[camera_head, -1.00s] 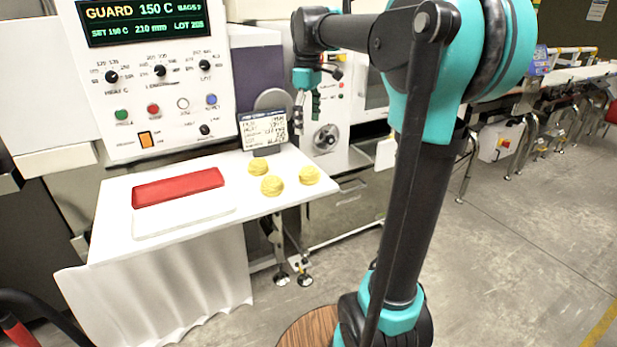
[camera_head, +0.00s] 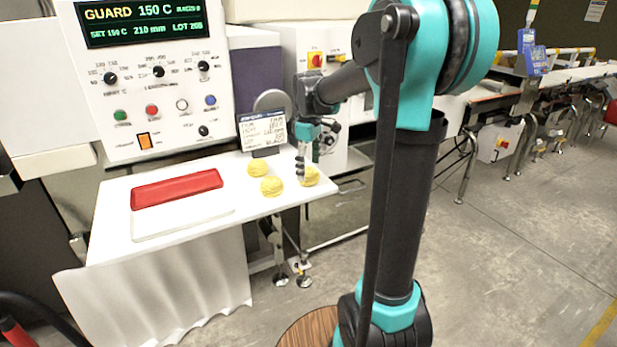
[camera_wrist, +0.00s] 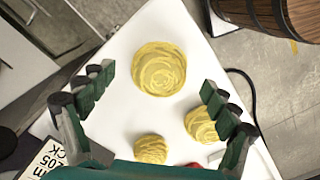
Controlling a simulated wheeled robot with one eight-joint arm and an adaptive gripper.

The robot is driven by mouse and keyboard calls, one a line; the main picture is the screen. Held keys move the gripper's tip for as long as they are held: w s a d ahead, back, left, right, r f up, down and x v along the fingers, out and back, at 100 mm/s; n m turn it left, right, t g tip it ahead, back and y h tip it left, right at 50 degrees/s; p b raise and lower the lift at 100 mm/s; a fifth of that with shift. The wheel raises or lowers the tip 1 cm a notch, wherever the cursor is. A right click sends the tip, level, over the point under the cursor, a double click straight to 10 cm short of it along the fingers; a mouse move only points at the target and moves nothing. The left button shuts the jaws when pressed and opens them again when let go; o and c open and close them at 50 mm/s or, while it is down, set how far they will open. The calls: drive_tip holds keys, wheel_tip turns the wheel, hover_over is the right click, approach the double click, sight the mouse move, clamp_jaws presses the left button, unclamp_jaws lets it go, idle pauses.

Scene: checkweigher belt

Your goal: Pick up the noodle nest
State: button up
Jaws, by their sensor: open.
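Three yellow noodle nests lie on the right end of a white table: one at the back (camera_head: 257,167), one in front (camera_head: 271,186) and one at the right (camera_head: 310,176). My gripper (camera_head: 302,176) is open and points down at the right nest, partly covering it in the head view. In the wrist view my gripper (camera_wrist: 158,92) has its green fingers spread wide. The largest nest (camera_wrist: 159,69) there lies between and slightly beyond the fingertips. The other nests (camera_wrist: 151,149) and (camera_wrist: 200,124) lie nearer the palm side. I cannot tell whether the fingers touch any nest.
A label sign (camera_head: 263,131) stands behind the nests. A control panel (camera_head: 140,90) rises at the back. A wooden barrel (camera_wrist: 270,14) shows in the wrist view.

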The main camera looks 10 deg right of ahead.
drive_tip(key=shift+f, duration=1.1)
drive_tip(key=c, duration=1.3)
drive_tip(key=shift+r, duration=0.1)
